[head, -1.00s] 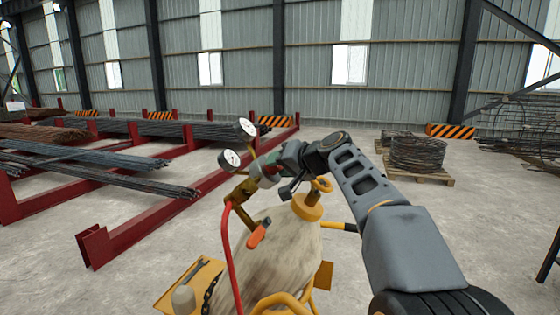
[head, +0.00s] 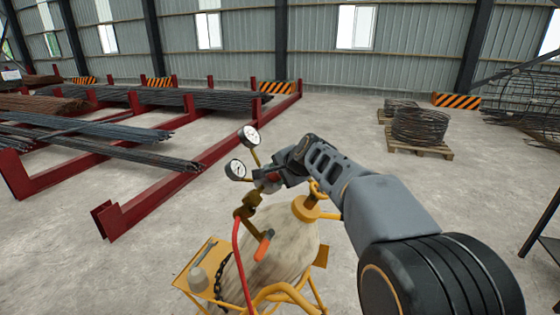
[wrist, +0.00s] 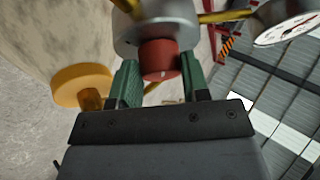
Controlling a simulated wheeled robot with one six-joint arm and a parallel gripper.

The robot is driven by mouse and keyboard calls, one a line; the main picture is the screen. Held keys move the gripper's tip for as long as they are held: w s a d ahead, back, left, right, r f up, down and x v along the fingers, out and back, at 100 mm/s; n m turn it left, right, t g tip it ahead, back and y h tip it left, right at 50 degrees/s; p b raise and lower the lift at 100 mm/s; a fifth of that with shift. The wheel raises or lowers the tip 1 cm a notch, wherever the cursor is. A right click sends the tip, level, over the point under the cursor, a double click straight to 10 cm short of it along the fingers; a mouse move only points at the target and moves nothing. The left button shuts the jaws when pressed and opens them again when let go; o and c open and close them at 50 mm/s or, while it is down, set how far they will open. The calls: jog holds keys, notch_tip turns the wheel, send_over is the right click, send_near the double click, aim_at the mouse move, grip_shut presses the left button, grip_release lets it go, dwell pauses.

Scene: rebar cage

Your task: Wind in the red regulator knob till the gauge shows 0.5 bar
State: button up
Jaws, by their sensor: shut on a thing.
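The red regulator knob (wrist: 159,60) sits between the two green finger pads of my gripper (wrist: 160,82) in the wrist view. The pads are shut on it from both sides. The knob joins a round silver regulator body (wrist: 150,25). In the head view my gripper (head: 276,178) is at the regulator on top of the cylinder (head: 270,250), and the knob is mostly hidden there. Two white dial gauges, an upper one (head: 249,137) and a lower one (head: 236,169), stand beside the regulator. One gauge (wrist: 293,29) shows partly at the wrist view's edge. The readings are too small to tell.
A yellow valve cap (head: 315,210) is close under my arm. A red hose (head: 238,262) and an orange-handled torch (head: 264,246) hang at the cylinder's front. A yellow cart (head: 205,265) carries it. Red racks (head: 165,195) with rebar stand left; wire coils (head: 420,125) lie behind right.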

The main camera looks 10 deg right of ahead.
jog(key=shift+r+m+p, duration=0.1)
jog(key=shift+m+p, duration=0.4)
jog(key=shift+p, duration=0.1)
jog(key=o, duration=0.9)
jog(key=b+v, duration=0.2)
jog(key=v, duration=1.1)
jog(key=shift+s+a+r+b, duration=0.1)
jog(key=shift+s+r+b, duration=0.05)
jog(key=shift+r+b, duration=0.2)
